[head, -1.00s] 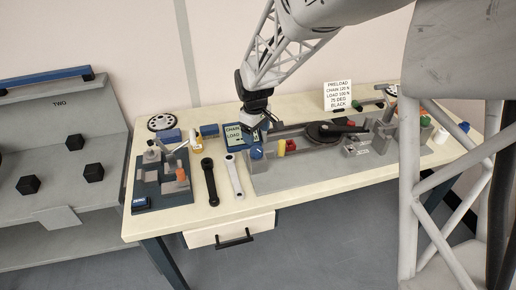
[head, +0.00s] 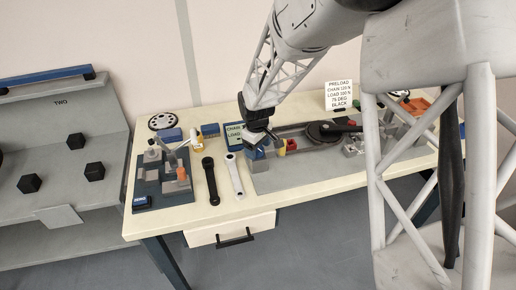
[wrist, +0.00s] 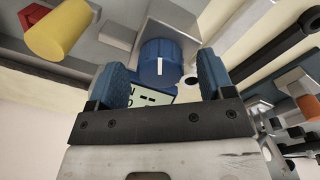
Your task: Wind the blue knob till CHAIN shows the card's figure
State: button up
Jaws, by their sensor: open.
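The blue knob (wrist: 160,62) with a white index line sits between my gripper's two blue fingers in the wrist view, with gaps visible at both sides. My gripper (wrist: 163,76) is open around it. In the head view, my gripper (head: 260,140) is just above the knob (head: 256,153), near the rig's left end. The CHAIN/LOAD display (head: 233,134) stands behind, partly hidden; its CHAIN figure is unreadable. Part of the display (wrist: 150,97) shows dashes in the wrist view. The card (head: 339,94) seems to read CHAIN 120 N, in small print.
A yellow-and-red part (head: 287,146) stands right of the knob; its yellow cylinder (wrist: 60,30) is close in the wrist view. A black crank arm (head: 210,180) and a silver one (head: 234,175) lie to the left. A blue-based fixture (head: 163,185) stands further left.

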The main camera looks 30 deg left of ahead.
jog(key=shift+f, duration=0.25)
jog(key=c, duration=0.9)
jog(key=shift+m, duration=2.2)
